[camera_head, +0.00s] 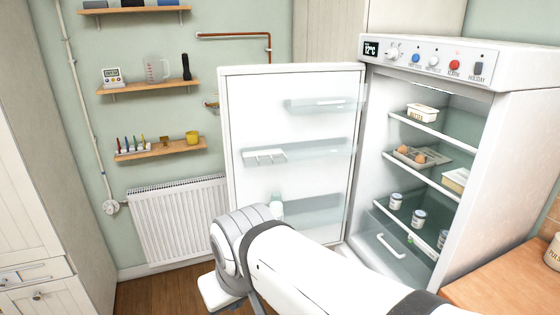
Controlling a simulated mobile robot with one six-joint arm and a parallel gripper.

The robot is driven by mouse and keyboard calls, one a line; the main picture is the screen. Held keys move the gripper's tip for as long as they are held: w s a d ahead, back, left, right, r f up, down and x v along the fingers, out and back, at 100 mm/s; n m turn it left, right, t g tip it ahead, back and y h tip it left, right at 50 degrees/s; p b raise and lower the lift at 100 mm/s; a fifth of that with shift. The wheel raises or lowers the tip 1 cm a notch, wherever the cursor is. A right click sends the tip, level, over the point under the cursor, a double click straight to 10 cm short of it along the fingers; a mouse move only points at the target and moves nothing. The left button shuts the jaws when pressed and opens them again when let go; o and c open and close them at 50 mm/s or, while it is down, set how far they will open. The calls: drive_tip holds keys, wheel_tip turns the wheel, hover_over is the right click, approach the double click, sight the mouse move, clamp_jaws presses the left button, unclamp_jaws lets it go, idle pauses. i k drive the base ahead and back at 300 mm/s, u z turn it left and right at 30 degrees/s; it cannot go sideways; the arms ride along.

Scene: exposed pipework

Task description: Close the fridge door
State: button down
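The white fridge (495,140) stands at the right with its door (240,150) wide open. The door is swung out to the left, hinged beside the fridge's left edge, and its inner side with clear shelves faces me. My white arm reaches in from the lower right, and its grey joint is in front of the door's lower left part. Whether it touches the door cannot be told. My gripper's fingers do not show; they are out of sight beyond the arm.
Inside the fridge are an egg tray (420,157), a white tub (422,113), several jars and a drawer (392,250). A radiator (180,220) and wall shelves (150,88) are behind at the left. A wooden counter (510,285) is at the lower right.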

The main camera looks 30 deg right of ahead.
sight(306, 154)
drive_tip(key=u, duration=0.05)
drive_tip(key=i, duration=3.65)
drive_tip(key=z, duration=3.9)
